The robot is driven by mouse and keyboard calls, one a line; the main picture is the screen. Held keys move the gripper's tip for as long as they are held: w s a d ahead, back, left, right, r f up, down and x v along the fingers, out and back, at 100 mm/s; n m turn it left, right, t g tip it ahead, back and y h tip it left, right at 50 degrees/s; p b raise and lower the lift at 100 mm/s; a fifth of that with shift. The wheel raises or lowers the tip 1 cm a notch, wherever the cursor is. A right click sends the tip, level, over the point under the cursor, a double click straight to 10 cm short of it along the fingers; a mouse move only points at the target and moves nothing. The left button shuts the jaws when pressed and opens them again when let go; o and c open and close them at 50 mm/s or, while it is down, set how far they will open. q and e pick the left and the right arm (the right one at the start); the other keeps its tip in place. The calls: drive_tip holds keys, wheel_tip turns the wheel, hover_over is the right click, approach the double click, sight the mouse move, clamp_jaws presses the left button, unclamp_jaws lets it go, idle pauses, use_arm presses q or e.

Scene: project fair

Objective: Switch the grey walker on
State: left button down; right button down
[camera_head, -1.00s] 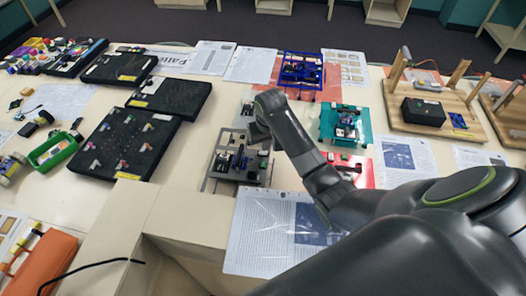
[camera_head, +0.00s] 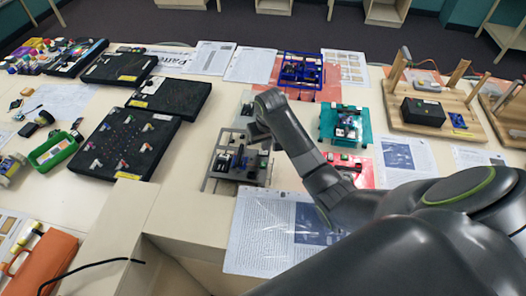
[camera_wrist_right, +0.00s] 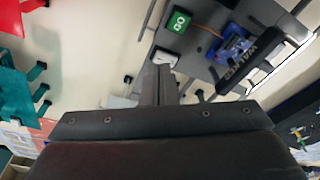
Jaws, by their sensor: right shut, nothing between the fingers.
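The grey walker (camera_head: 238,163) is a flat grey frame on the table, partly behind my right arm in the head view. My right gripper (camera_wrist_right: 160,72) is shut and empty. Its fingertips are at the whitish switch in that view; I cannot tell whether they touch it. The switch's position is unclear. My left gripper is not in view.
A teal walker (camera_head: 329,124) stands right of the grey one, a blue one (camera_head: 300,70) behind it. Black boards (camera_head: 130,140) lie left. A wooden stand (camera_head: 465,120) is at the right.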

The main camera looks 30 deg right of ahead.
sight(266, 153)
drive_tip(key=shift+f+b, duration=0.3)
drive_tip(key=shift+f, duration=0.55)
idle(0.7)
drive_tip(key=shift+r+p, duration=0.85)
drive_tip(key=shift+r, duration=2.7)
